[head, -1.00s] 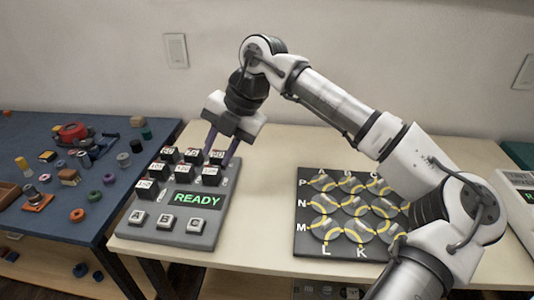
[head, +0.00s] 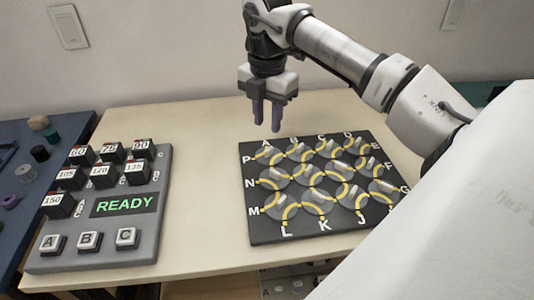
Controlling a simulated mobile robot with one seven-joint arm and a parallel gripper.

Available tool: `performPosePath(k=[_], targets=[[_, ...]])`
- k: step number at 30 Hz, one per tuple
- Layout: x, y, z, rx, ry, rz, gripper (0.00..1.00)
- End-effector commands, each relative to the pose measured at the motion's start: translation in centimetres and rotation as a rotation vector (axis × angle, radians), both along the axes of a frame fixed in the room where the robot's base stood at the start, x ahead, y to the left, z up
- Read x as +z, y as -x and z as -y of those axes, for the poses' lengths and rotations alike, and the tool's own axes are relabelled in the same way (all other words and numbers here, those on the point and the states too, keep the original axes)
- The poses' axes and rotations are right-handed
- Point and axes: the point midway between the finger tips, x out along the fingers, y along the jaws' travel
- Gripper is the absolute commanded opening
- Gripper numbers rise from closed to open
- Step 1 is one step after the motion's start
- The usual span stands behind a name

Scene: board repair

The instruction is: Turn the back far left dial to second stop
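The dark dial board (head: 262,236) lies on the light table. It has rows of round clear-grey dials with yellow arcs and white letters around its edges. The back far left dial (head: 272,158) sits at the board's back left corner, near the letters A and P. Its exact pointer position is too small to tell. My gripper (head: 267,126) points down, above and just behind this dial in the head view, apart from the board. Its two purple fingers are parallel with a gap between them, and nothing is held.
A grey panel (head: 75,255) with a green READY display, black numbered blocks and A, B, C keys stands at the left of the table (head: 205,130). A blue table (head: 18,240) with small parts is farther left. Bare tabletop lies between panel and board.

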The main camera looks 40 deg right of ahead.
Motion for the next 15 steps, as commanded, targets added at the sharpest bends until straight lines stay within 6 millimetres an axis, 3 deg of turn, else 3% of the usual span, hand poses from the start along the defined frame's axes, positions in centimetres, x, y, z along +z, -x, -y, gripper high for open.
performPosePath(k=[1, 6, 10, 15], targets=[[-1.8, 0.0, 0.0, 0.0, -0.002, 0.0, 0.3], [-5.0, 0.0, 0.0, 0.001, -0.002, 0.001, 0.3], [-7.0, 0.0, 0.0, 0.0, -0.001, 0.002, 0.3], [-8.1, 0.0, 0.0, 0.0, -0.002, 0.003, 0.3]])
